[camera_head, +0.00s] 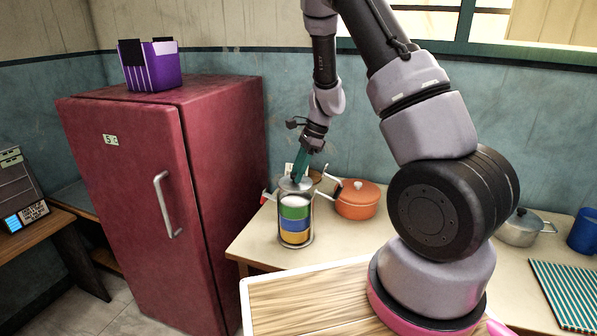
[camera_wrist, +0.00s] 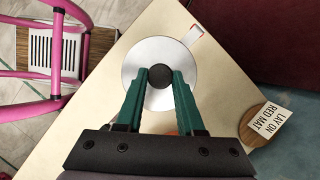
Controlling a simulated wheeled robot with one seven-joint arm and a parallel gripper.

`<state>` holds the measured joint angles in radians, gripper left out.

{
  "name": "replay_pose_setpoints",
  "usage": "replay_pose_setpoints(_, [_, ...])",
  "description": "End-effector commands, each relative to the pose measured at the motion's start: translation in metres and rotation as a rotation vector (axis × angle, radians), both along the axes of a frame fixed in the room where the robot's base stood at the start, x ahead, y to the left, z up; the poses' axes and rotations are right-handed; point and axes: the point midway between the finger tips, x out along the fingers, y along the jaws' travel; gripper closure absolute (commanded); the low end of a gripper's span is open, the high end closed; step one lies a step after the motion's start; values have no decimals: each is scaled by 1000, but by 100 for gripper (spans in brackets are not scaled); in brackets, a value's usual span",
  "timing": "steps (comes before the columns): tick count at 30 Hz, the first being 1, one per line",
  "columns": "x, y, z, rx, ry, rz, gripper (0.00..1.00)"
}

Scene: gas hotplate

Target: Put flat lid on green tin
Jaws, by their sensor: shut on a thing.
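A flat round silver lid (camera_head: 296,185) with a dark knob is held by my gripper (camera_head: 301,172). In the wrist view the green fingers of my gripper (camera_wrist: 159,80) are shut on the knob, and the lid (camera_wrist: 150,52) lies face-on below them. The green tin (camera_head: 295,213) is at the top of a stack, above a blue band and an orange band, inside an upright frame on the table. A white top surface shows above the green. The lid is over the stack, close above that white surface; whether it touches is unclear. In the wrist view the lid hides the stack.
An orange pot (camera_head: 357,200) stands close right of the stack. A silver pot (camera_head: 520,229), a blue mug (camera_head: 583,232) and a striped cloth (camera_head: 566,294) are farther right. A red fridge (camera_head: 170,180) stands left of the table.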

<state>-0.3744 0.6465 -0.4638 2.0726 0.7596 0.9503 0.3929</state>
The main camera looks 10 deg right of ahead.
Motion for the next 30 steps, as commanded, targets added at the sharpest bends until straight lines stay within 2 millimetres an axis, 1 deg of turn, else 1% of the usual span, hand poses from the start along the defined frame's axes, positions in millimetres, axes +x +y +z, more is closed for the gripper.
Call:
replay_pose_setpoints(2, [0, 0, 1, 2, 1, -1, 100])
replay_pose_setpoints(8, [0, 1, -7, 2, 2, -1, 100])
replay_pose_setpoints(21, [0, 1, -33, 2, 1, -3, 100])
replay_pose_setpoints(30, [0, 1, -36, 2, 1, -1, 100])
